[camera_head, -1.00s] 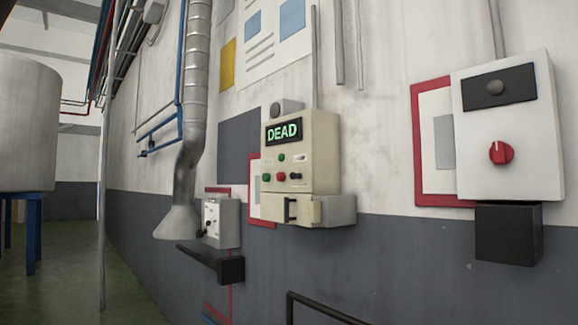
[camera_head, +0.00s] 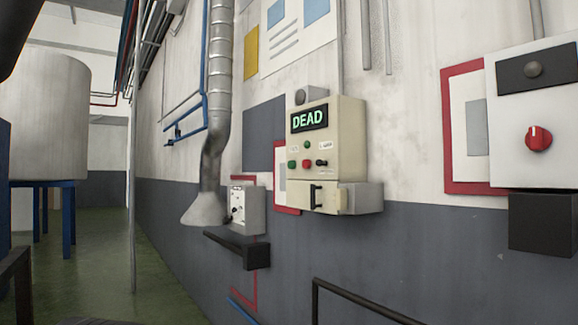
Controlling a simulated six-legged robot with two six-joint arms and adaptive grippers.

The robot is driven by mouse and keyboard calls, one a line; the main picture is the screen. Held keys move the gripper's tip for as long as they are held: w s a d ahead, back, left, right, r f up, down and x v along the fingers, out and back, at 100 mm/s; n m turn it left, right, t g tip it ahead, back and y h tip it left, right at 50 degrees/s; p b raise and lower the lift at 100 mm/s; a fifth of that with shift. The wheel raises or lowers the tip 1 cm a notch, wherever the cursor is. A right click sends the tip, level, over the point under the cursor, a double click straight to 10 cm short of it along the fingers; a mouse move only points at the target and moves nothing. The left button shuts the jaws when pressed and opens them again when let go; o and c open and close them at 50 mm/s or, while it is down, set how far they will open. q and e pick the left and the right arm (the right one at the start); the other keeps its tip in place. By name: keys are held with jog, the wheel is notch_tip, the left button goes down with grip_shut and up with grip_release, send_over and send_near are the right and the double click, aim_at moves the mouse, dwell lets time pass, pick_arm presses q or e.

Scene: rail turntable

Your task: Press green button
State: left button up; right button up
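The beige control box (camera_head: 348,140) hangs on the wall right of centre. Its display (camera_head: 309,117) reads "DEAD" in green letters. A green button (camera_head: 292,164) sits at the lower left of the panel, beside a red button (camera_head: 307,163) and a small black knob or switch (camera_head: 321,162). A second small green button or lamp (camera_head: 307,146) is just above them. Neither of my grippers is in view, and nothing touches the panel. Dark shapes cut into the upper left corner and bottom left edge; I cannot tell what they are.
A grey box with a red knob (camera_head: 538,138) hangs at the right. A small grey switch box (camera_head: 248,210) and black ledge (camera_head: 238,247) are below left of the panel. A dark rail (camera_head: 355,301) stands low in front. Green floor (camera_head: 108,240) is open at left.

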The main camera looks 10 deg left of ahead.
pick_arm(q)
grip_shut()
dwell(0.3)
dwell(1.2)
